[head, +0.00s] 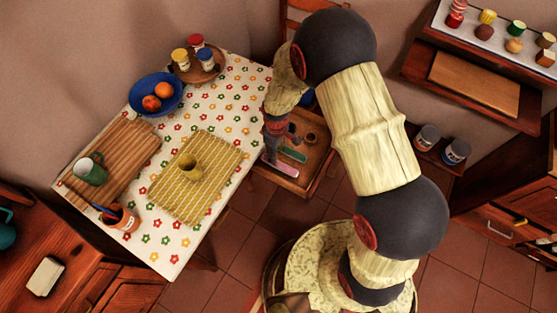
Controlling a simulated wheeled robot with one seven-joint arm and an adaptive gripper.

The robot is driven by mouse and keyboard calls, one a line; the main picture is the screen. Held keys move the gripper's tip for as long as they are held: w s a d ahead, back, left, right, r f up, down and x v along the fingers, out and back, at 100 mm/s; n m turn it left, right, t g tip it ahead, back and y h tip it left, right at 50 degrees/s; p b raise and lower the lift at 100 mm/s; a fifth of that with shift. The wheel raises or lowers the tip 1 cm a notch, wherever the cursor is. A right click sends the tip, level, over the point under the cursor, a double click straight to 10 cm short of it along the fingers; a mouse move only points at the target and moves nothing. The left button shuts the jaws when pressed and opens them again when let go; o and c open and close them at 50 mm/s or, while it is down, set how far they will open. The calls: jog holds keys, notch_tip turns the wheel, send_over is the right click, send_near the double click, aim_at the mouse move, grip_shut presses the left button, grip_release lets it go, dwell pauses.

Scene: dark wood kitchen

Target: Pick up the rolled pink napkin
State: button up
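A pale pink, elongated thing (280,168), which looks like the rolled napkin, lies near the front left of a shallow wooden drawer or tray (322,172) beside the table's right edge. Its far part may be hidden by my gripper. My gripper (272,153) points down over the left side of this drawer, just above or beside the pink thing. Whether it touches it I cannot tell. The fingers are small and dark here, so their opening is unclear.
A green bar-like thing (293,155) and a small brown round thing (310,138) lie close by in the drawer. The flowered table (228,150) stands left, with a yellow striped mat (215,165), a cup (189,168) and a blue bowl (138,98). A chair (300,12) is behind.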

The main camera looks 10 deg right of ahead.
aim_at(280, 166)
notch_tip(280, 166, down, 2)
jog(key=shift+f+b, duration=0.25)
jog(key=shift+b, duration=0.1)
jog(key=shift+a+f+b, duration=0.2)
jog(key=shift+f+b, duration=0.3)
jog(key=shift+f, duration=0.85)
jog(key=shift+a+f+b, duration=0.2)
jog(key=shift+f+b, duration=0.3)
jog(key=shift+f, duration=0.85)
jog(key=shift+r, duration=0.1)
jog(key=shift+c, duration=1.3)
jog(key=c, duration=0.7)
jog(key=shift+r, duration=0.1)
jog(key=shift+c, duration=0.6)
